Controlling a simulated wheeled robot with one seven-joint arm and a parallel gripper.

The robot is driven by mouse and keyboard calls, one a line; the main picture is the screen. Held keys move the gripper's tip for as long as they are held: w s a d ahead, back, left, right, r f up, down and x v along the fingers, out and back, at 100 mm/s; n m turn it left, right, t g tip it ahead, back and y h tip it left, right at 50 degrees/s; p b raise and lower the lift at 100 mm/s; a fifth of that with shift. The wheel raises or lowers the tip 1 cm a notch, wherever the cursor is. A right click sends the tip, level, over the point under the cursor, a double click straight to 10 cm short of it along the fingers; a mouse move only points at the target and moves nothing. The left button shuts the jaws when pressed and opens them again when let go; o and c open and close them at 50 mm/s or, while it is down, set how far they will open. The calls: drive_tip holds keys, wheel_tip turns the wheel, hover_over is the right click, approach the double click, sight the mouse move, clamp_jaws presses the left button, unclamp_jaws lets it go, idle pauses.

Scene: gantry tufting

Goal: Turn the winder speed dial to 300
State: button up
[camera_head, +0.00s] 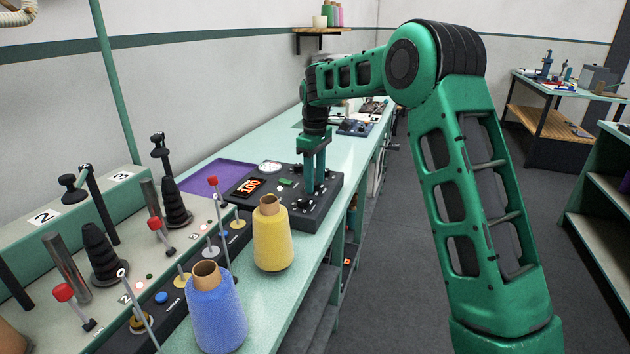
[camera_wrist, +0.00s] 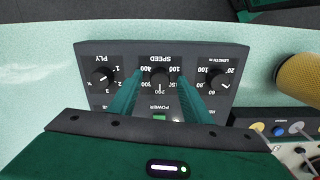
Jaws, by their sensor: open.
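The winder control box (camera_head: 310,218) is a dark panel on the bench with a red lit display (camera_head: 243,187) whose digits I cannot read surely. In the wrist view its face (camera_wrist: 215,50) appears upside down. The SPEED dial (camera_wrist: 160,77) is in the middle, between the PLY dial (camera_wrist: 103,77) and the LENGTH dial (camera_wrist: 220,80). My gripper (camera_wrist: 160,80) is open, pointing down, with one green finger on each side of the SPEED dial. I cannot tell whether the fingers touch it. The fingers hide part of its scale, and its pointer is unclear. My gripper (camera_head: 314,188) also shows in the head view.
A yellow yarn cone (camera_head: 273,242) stands close beside the box, and a blue cone (camera_head: 217,315) stands nearer. Winder spindles and red-knobbed levers (camera_head: 157,223) are at left. A purple sheet (camera_head: 215,176) lies behind the box.

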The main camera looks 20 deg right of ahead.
drive_tip(key=shift+c, duration=0.2)
drive_tip(key=c, duration=1)
drive_tip(key=shift+d, duration=0.25)
drive_tip(key=shift+a, duration=0.15)
drive_tip(key=shift+a+m, duration=0.1)
drive_tip(key=shift+m, duration=0.4)
drive_tip(key=m, duration=0.4)
drive_tip(key=shift+w, duration=0.1)
drive_tip(key=m, duration=0.6)
drive_tip(key=shift+r+m, duration=0.1)
drive_tip(key=shift+m, duration=0.2)
